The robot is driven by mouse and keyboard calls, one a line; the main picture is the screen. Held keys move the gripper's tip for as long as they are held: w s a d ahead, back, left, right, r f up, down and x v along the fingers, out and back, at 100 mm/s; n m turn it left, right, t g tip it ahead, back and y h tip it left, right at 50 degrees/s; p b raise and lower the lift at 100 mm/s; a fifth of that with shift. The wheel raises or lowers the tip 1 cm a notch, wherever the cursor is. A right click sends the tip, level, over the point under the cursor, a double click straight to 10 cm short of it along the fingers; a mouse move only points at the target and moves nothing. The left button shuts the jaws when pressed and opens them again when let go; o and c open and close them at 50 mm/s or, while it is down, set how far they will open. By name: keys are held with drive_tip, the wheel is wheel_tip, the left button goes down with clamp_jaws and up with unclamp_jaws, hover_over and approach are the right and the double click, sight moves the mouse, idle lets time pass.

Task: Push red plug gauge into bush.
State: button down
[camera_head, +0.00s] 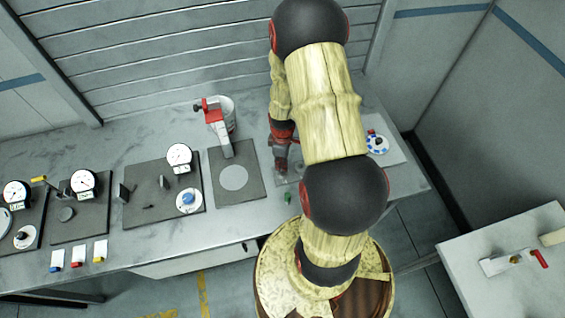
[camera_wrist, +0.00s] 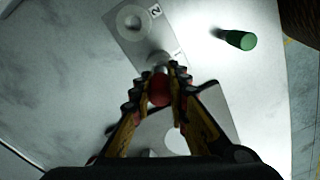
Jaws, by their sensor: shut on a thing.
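My gripper (camera_wrist: 158,75) is shut on the red plug gauge (camera_wrist: 160,90), whose rounded red end shows between the fingers in the wrist view. In the head view, my gripper (camera_head: 281,162) is low over the bench, beside my arm. A grey plate (camera_wrist: 158,35) lies under the fingertips, marked 1 and 2. A pale round bush (camera_wrist: 134,22) sits near the mark 2. I cannot tell how deep the gauge sits in a bush.
A green plug (camera_wrist: 240,40) lies beside the plate; it also shows in the head view (camera_head: 288,198). A dark stand plate (camera_head: 240,190) with a red-topped stand is to the left. Dial gauges (camera_head: 178,155) stand further left. A blue-and-white dial (camera_head: 377,145) is to the right.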

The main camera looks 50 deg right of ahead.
drive_tip(key=shift+f+b, duration=1.2)
drive_tip(key=shift+f, duration=0.45)
drive_tip(key=c, duration=1.6)
unclamp_jaws()
drive_tip(key=shift+c, duration=0.2)
wheel_tip(320, 180, up, 12)
drive_tip(key=shift+r, duration=0.1)
